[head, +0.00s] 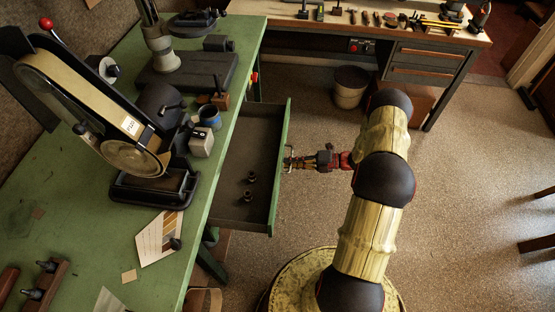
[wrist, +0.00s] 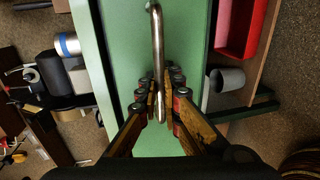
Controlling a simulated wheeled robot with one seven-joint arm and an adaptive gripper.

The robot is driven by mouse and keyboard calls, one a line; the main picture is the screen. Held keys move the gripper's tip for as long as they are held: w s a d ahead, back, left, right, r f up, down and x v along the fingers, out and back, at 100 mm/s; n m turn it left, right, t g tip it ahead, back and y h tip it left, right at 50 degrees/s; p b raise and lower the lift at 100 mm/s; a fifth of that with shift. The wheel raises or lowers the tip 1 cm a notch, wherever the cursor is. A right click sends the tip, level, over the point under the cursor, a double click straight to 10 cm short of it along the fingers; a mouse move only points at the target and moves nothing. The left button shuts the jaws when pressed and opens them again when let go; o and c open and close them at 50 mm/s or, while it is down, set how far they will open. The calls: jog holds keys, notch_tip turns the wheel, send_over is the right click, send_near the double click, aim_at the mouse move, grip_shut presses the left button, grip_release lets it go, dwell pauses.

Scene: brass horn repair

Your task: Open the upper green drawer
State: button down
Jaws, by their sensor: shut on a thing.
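The upper green drawer (head: 280,170) is pulled well out from the green workbench (head: 215,180), and its dark inside shows. Its green front also fills the middle of the wrist view (wrist: 190,60). A bent metal bar handle (wrist: 157,40) stands on that front. My gripper (head: 291,163) is at the outer face of the drawer front. In the wrist view its fingers (wrist: 160,92) are closed around one end of the handle. Two small dark parts (head: 248,187) lie on the drawer floor.
A red tray (wrist: 243,25) shows beside the drawer front in the wrist view. A bin (head: 349,88) stands under the back bench. The floor at right is largely clear.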

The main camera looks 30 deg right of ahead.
jog(key=shift+f+v, duration=0.2)
jog(key=shift+v, duration=0.8)
jog(key=c, duration=2.2)
grip_release()
jog(key=shift+c, duration=0.2)
jog(key=v, duration=1.2)
jog(key=shift+f, duration=0.1)
